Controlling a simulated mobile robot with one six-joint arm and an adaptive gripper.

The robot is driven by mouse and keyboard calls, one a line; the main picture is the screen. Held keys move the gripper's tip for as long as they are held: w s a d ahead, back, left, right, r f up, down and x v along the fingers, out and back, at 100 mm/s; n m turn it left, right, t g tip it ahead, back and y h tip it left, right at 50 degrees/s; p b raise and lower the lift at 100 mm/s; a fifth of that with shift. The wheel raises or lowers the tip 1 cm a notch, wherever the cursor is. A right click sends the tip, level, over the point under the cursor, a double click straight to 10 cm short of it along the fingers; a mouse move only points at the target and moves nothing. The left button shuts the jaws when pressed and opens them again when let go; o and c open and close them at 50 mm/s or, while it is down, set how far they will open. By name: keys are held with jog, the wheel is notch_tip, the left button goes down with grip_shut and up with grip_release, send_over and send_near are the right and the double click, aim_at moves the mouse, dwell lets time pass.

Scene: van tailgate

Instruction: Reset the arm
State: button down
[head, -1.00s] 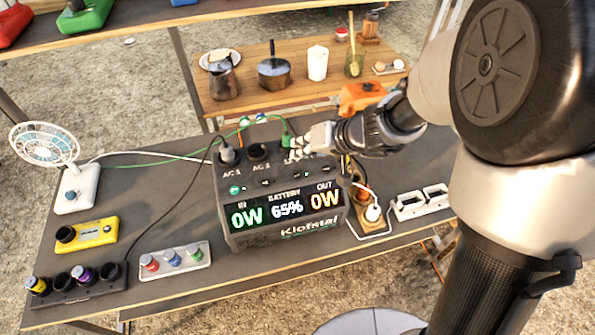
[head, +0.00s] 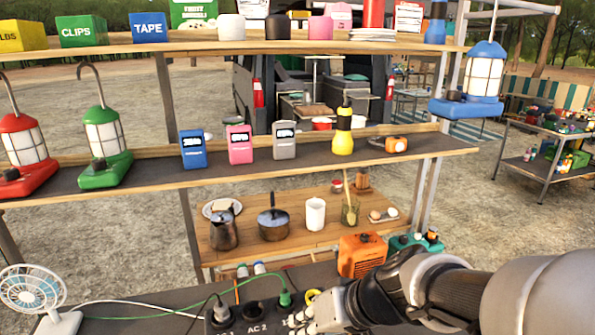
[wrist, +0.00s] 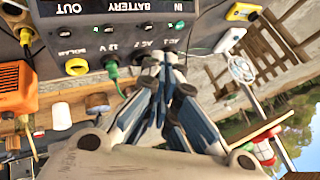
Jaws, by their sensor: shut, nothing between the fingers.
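My gripper (head: 303,318) is at the bottom of the head view, beside the AC sockets on top of the dark power station (head: 235,322). In the wrist view my gripper (wrist: 165,65) is shut and empty, its fingers together in front of the power station (wrist: 200,30), which appears upside down. I cannot tell whether the fingertips touch it. A green plug (head: 285,298) with a green cable sits at the station's back edge; a green plug also shows in the wrist view (wrist: 112,72). The front display is below the head view.
An orange box (head: 362,256) stands behind my arm. A fan (head: 35,295) is at the left, with cables running towards the station. A shelf (head: 235,165) with lanterns (head: 105,132) and small boxes crosses the view. Pots (head: 273,220) stand on a low wooden table (head: 330,250).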

jog(key=s+d+r+m+h, duration=0.2)
jog(key=s+d+h, duration=0.4)
jog(key=s+d, duration=0.7)
jog(key=s+r, duration=0.1)
jog(key=s, duration=0.2)
jog(key=shift+d+r+h, duration=0.15)
jog(key=shift+h, duration=0.25)
